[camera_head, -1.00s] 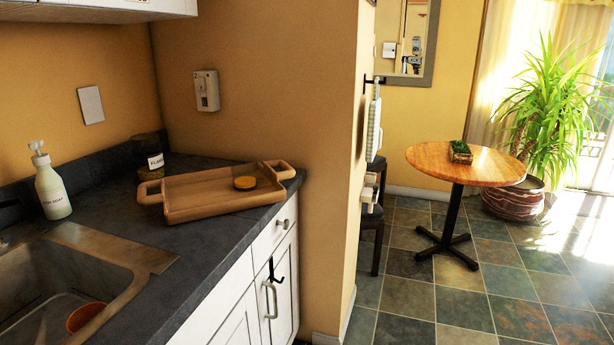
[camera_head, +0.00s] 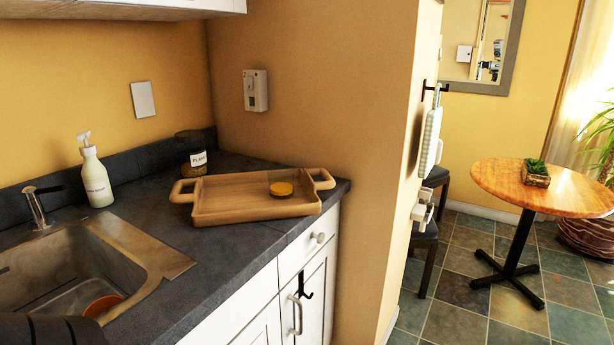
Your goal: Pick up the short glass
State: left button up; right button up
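I see no short glass in this view. A labelled jar (camera_head: 192,150) stands at the back of the counter, but I cannot tell that it is a drinking glass. A wooden tray (camera_head: 225,204) with two handles lies on the counter, with a small round yellow-orange object (camera_head: 281,189) on it. An orange item (camera_head: 102,306) sits in the sink, partly hidden at the lower left. Neither gripper shows; a dark shape at the bottom left corner may be part of my arm.
The dark counter (camera_head: 240,238) has free room in front of the tray. A soap bottle (camera_head: 95,172) and faucet (camera_head: 38,206) stand by the sink (camera_head: 150,258). A round table (camera_head: 500,179) with a small planter (camera_head: 535,173) is at the right, with open tiled floor nearby.

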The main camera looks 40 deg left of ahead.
aim_at(281, 175)
jog(key=i, duration=4.1)
jog(key=u, duration=5.3)
